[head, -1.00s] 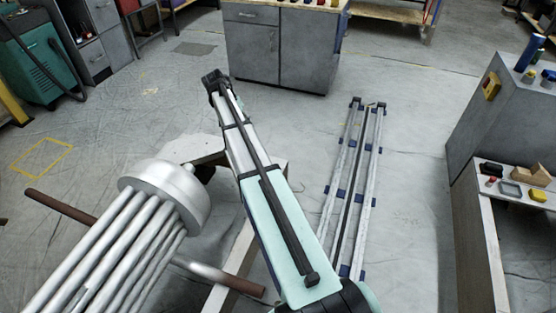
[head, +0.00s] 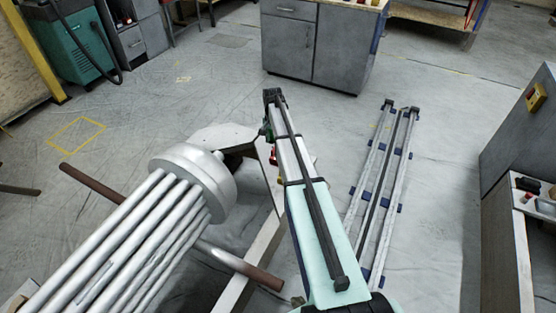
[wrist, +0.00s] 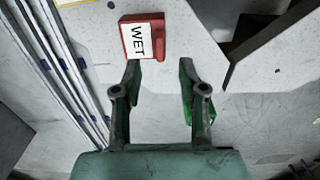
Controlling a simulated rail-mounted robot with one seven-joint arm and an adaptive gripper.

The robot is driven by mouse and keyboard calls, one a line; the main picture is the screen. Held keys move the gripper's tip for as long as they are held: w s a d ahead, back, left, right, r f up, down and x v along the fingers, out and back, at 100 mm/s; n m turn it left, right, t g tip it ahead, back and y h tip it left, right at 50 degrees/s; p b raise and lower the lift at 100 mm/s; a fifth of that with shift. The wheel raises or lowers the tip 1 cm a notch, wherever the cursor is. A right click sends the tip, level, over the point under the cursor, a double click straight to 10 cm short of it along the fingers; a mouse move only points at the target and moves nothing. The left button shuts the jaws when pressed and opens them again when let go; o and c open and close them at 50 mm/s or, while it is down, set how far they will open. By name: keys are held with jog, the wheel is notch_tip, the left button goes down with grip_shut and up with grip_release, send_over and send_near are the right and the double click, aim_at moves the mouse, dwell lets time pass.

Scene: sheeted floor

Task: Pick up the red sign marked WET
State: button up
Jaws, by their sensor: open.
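The red sign (wrist: 143,38) shows in the wrist view at the top, a small red block with a white face marked WET. It lies on a pale grey surface (wrist: 215,35), seen from above. My gripper (wrist: 158,68) is open, its two dark fingers spread and pointing towards the sign. The sign is just beyond the fingertips, nearer the left one, and nothing is between the fingers. In the head view my arm covers most of the gripper, and I cannot make out the sign clearly there.
A green thing (wrist: 187,97) is partly hidden by the right finger. In the head view, a bundle of metal tubes (head: 130,235) with a round end stands left of my arm. Long rails (head: 381,185) lie on the floor to the right. A grey cabinet (head: 316,45) stands beyond open floor.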

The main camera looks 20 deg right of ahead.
aim_at(273, 149)
jog(key=shift+f+b, duration=0.75)
jog(key=shift+f, duration=2.7)
grip_shut()
